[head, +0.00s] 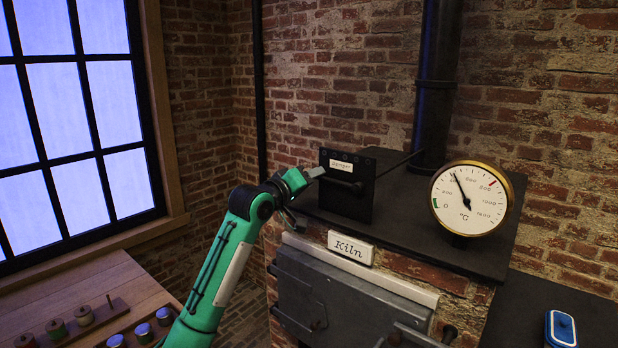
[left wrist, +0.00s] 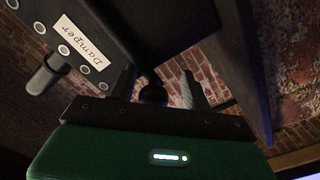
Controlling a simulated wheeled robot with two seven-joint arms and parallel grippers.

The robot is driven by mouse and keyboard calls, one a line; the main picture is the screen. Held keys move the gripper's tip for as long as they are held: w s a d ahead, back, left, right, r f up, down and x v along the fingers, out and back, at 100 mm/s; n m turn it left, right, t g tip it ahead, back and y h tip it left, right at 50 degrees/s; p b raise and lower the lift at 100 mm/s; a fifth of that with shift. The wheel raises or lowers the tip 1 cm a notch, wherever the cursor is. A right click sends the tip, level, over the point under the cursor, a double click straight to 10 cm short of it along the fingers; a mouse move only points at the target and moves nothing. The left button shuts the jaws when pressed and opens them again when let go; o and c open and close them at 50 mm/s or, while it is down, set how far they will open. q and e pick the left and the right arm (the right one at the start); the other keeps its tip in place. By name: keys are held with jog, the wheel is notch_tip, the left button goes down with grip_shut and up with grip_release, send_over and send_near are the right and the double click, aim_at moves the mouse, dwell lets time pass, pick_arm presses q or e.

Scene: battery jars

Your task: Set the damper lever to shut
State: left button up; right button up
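The damper box (head: 343,205) is a dark upright plate on the kiln top with a white Damper label (head: 341,166). My right gripper is out of view.
A round temperature gauge (head: 469,203) stands on the kiln top right of the box, in front of a black flue pipe (head: 435,90). The kiln door (head: 345,295) is below. A wooden bench (head: 75,290) with jars is at the left. A blue-rimmed item (head: 561,328) lies at the right.

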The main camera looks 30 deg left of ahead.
pick_arm(q)
jog(key=shift+w+d, duration=0.1)
jog(key=shift+d, duration=0.2)
jog(key=shift+s+a, duration=0.15)
jog(key=shift+s, duration=0.1)
jog(key=s+b, duration=0.5)
jog(key=s, duration=0.8)
jog(key=shift+s+a, duration=0.15)
jog(key=shift+a, duration=0.25)
